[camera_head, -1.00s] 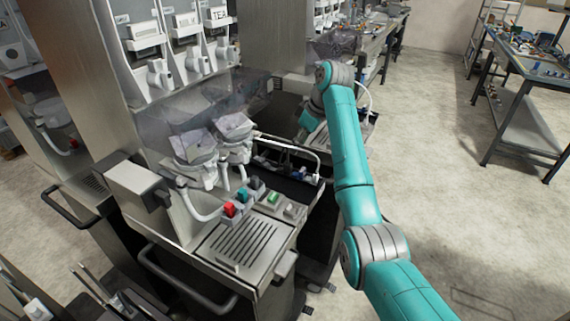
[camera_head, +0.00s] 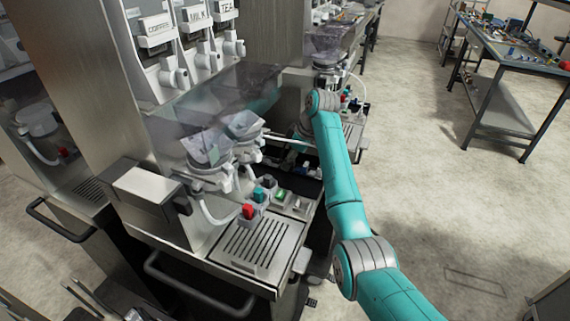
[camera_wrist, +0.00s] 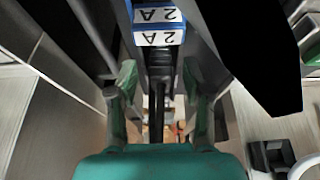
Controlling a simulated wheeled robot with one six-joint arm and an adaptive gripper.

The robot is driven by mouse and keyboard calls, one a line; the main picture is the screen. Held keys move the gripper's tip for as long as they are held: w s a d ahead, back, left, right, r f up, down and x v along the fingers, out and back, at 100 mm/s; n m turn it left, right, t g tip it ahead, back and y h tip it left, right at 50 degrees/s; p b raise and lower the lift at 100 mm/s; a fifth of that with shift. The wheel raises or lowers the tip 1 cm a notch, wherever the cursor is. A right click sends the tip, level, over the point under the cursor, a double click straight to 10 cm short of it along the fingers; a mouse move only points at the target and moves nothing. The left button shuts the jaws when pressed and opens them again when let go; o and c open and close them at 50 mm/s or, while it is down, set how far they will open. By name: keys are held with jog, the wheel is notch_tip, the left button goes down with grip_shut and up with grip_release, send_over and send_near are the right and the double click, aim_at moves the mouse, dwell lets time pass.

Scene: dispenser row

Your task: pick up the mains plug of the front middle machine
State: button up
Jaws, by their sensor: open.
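My gripper (camera_wrist: 159,82) is open in the wrist view, with one green-tipped finger on each side of a dark, narrow upright gap. In the head view a steel dispenser (camera_head: 158,187) with coffee, milk and tea spouts stands left of my arm. My gripper is hidden there, behind the arm and the machine.
A drip tray (camera_head: 258,243) and a front handle (camera_head: 195,292) jut out from the dispenser. Another machine (camera_head: 333,42) stands behind. A workbench (camera_head: 500,50) with small items is at the upper right. The floor (camera_head: 440,190) right of my arm is clear.

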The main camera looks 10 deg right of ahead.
jog(key=shift+a, duration=0.1)
grip_shut()
jog(key=shift+r, duration=0.15)
notch_tip(320, 180, up, 10)
jog(key=shift+f, duration=0.1)
dwell(0.4)
jog(key=shift+r, duration=1)
dwell(0.6)
jog(key=shift+w+a+r+x, duration=0.1)
jog(key=shift+a+x, duration=0.05)
jog(key=shift+x, duration=1.7)
jog(key=shift+w+a+r+x, duration=0.1)
jog(key=shift+a+x, duration=0.05)
jog(key=shift+x, duration=1.7)
jog(key=shift+w+a+r+x, duration=0.1)
jog(key=shift+w+a+x, duration=0.05)
jog(key=shift+x, duration=1.7)
